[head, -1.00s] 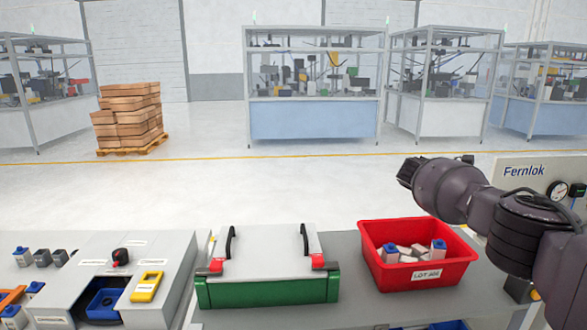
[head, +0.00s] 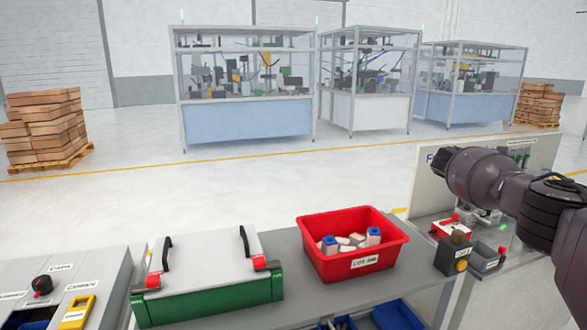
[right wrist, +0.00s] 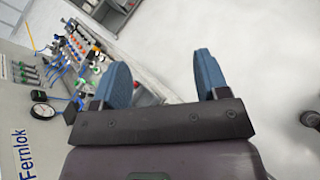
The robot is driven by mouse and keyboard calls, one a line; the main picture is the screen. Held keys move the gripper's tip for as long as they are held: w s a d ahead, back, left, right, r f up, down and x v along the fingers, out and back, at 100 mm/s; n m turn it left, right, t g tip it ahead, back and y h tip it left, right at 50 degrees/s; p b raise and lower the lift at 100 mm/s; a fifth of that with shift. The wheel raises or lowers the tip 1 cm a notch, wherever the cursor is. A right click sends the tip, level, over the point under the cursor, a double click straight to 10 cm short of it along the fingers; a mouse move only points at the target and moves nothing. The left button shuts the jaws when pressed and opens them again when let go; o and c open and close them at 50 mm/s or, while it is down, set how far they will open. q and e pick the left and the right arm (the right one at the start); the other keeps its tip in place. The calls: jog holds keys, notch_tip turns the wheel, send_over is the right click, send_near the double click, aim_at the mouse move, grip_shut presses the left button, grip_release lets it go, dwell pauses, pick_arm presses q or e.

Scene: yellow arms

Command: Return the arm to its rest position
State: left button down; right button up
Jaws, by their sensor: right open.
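My right arm (head: 500,190) reaches in from the right edge in the head view, dark and bent, raised above the right end of the bench. Its gripper fingers are hidden in that view. In the right wrist view my right gripper (right wrist: 163,82) shows two blue fingers spread wide apart with nothing between them. Floor and part of a panel station show beyond the fingers. My left gripper is not in view.
A red bin (head: 352,262) with several pale and blue-capped parts stands on the grey bench. Left of it is a green case with a grey lid (head: 205,266). A Fernlok panel (right wrist: 22,150) with a gauge (right wrist: 42,111) stands close to my right gripper. Open floor lies behind the bench.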

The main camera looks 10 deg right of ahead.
notch_tip(320, 180, down, 16)
jog(key=s+n+t, duration=0.1)
jog(key=n+t, duration=0.1)
jog(key=t, duration=0.2)
jog(key=s+a+f+n+t+y, duration=0.1)
jog(key=s+a+f+t, duration=0.2)
jog(key=f, duration=0.4)
jog(key=s+a+f+t+y, duration=0.2)
jog(key=s+f, duration=0.3)
jog(key=f, duration=0.3)
jog(key=s+a+f+n+t+y, duration=0.1)
jog(key=s+a+f+t, duration=0.15)
jog(key=f, duration=0.45)
jog(key=s+a+f+m+t+y, duration=0.15)
jog(key=s+a+t+y, duration=0.35)
jog(key=s, duration=0.6)
jog(key=s+a+r+m+t+y, duration=0.1)
jog(key=s+a+r+y, duration=0.1)
jog(key=s+a+r, duration=0.55)
jog(key=a+f+m+t, duration=0.1)
jog(key=a+f+m, duration=0.35)
jog(key=a, duration=0.65)
jog(key=a+f+m, duration=0.3)
jog(key=a+m, duration=0.2)
jog(key=a, duration=0.5)
notch_tip(320, 180, down, 9)
jog(key=b, duration=1)
jog(key=shift+s+n+y, duration=0.3)
